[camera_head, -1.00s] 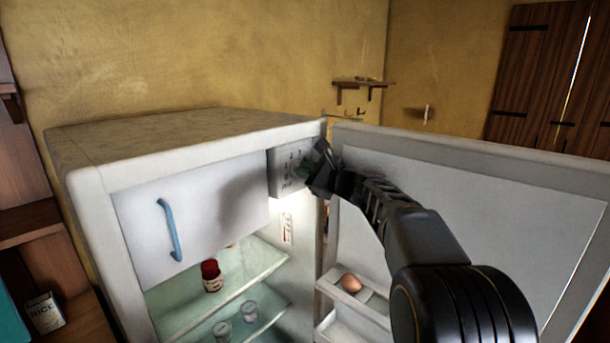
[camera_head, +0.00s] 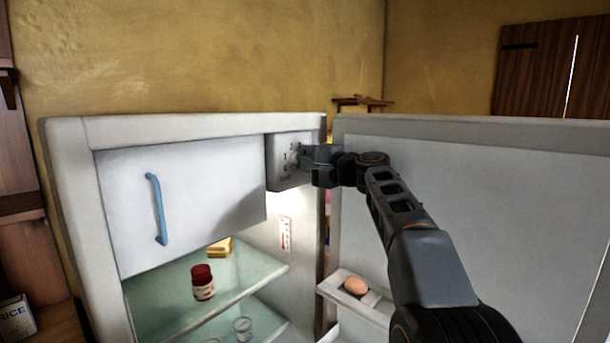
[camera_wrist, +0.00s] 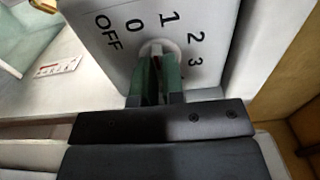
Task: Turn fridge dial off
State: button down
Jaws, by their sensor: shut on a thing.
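The fridge (camera_head: 85,135) stands open, with its door (camera_head: 480,200) swung out to the right. The dial's white panel (camera_head: 277,178) is at the top right inside, beside the freezer flap. In the wrist view the panel (camera_wrist: 112,52) shows OFF, 0, 1, 2 and 3 around the round white dial (camera_wrist: 150,48). My gripper (camera_head: 308,158) is at this panel. In the wrist view its green-padded fingers (camera_wrist: 157,72) are shut on the dial's raised grip, which is mostly hidden between them. I cannot tell clearly which mark the dial points to.
The closed freezer flap (camera_head: 190,205) has a blue handle (camera_head: 158,210). A red-lidded jar (camera_head: 203,285) stands on a glass shelf below. An egg (camera_head: 355,285) sits in the door rack. My arm passes in front of the open door.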

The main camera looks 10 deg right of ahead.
jog(key=shift+f+n+b, duration=0.1)
jog(key=shift+n+b, duration=1.25)
jog(key=shift+n, duration=0.85)
jog(key=c, duration=1.2)
grip_release()
jog(key=b+v, duration=0.2)
jog(key=v, duration=1.2)
jog(key=shift+a, duration=0.1)
